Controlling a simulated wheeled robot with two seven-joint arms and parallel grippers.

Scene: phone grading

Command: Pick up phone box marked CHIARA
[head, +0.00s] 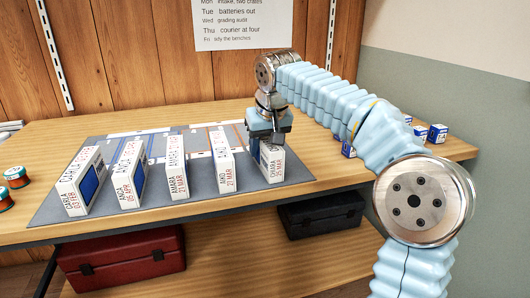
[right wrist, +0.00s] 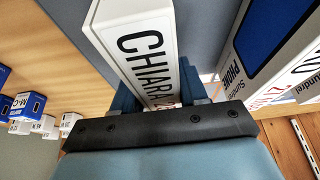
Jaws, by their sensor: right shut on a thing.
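The phone box marked CHIARA (head: 271,168) is white with dark lettering and stands upright at the right end of a row of boxes. It fills the middle of the right wrist view (right wrist: 145,50), its name readable. My right gripper (head: 268,136) comes down from above and is shut on the upper part of this box. The fingers show on either side of it in the right wrist view. In the head view the box's base appears to be at the mat; I cannot tell whether it touches. My left gripper is not in view.
Small blue and white boxes (head: 437,133) lie at the right. Spools (head: 16,177) stand far left. A red case (head: 120,262) and a black case (head: 320,215) sit below.

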